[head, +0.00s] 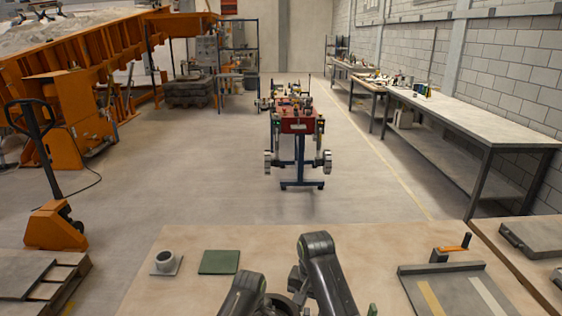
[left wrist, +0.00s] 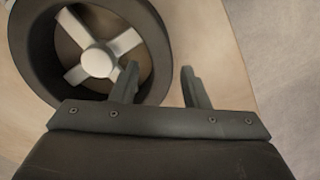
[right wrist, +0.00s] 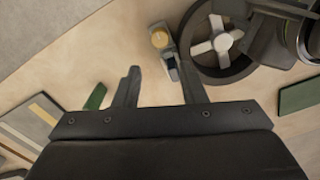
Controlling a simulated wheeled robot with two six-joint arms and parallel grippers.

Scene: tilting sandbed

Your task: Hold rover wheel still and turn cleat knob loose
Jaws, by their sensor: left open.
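The rover wheel (left wrist: 98,58), a dark ring with pale spokes and hub, stands out in the left wrist view. It also shows in the right wrist view (right wrist: 222,46). My left gripper (left wrist: 158,80) is open, with one finger overlapping the wheel's rim and the other outside it; contact is unclear. My right gripper (right wrist: 160,80) is open and empty, short of the knob in the picture. In the head view my arms hide most of the wheel and both gripper tips.
A grey tray (head: 410,270) and an orange-handled fixture (head: 456,246) are at the right. Bare bench lies behind my arms.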

